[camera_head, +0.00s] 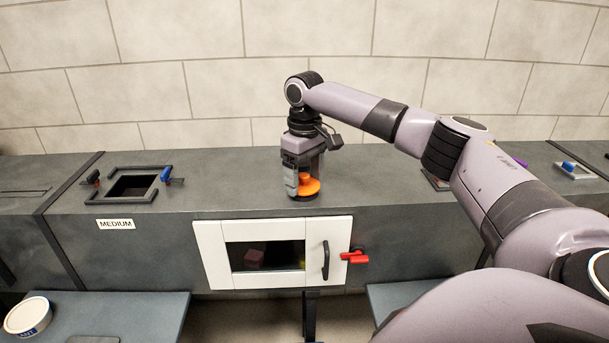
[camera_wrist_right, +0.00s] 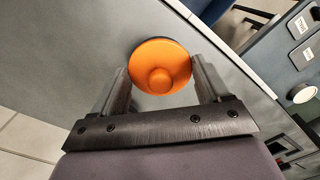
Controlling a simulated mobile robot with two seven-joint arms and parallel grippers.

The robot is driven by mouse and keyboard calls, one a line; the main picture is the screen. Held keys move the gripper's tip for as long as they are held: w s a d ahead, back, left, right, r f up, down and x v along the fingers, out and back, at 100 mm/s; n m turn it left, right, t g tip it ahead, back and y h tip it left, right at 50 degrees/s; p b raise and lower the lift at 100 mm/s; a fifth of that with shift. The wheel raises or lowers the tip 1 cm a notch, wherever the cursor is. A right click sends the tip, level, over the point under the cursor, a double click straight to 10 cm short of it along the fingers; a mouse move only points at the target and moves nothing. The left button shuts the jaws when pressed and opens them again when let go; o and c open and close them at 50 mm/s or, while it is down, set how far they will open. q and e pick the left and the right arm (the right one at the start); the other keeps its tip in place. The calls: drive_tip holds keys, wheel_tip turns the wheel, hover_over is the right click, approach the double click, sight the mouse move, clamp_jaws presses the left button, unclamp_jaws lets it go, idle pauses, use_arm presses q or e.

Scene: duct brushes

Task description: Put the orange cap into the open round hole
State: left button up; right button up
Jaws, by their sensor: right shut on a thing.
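The orange cap (camera_head: 312,186) is a round disc with a small knob, low at the end of my right arm over the grey duct's top. In the right wrist view the cap (camera_wrist_right: 160,54) sits between the two fingers, knob facing the camera. My right gripper (camera_head: 303,186) points down and is shut on the cap; in the wrist view the gripper (camera_wrist_right: 161,78) has a finger on each side of it. A dark edge shows just under the cap, but I cannot tell whether it is the round hole's rim. No open round hole shows clearly. My left gripper is not in view.
The grey duct (camera_head: 230,180) runs along a tiled wall. A square opening (camera_head: 132,187) with clamps lies at left, above a MEDIUM label (camera_head: 116,224). A white-framed door (camera_head: 212,262) with a red handle (camera_head: 355,257) is in front. A round tub (camera_head: 27,316) stands lower left.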

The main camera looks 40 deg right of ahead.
drive_tip(key=o, duration=1)
drive_tip(key=shift+r, duration=3.6)
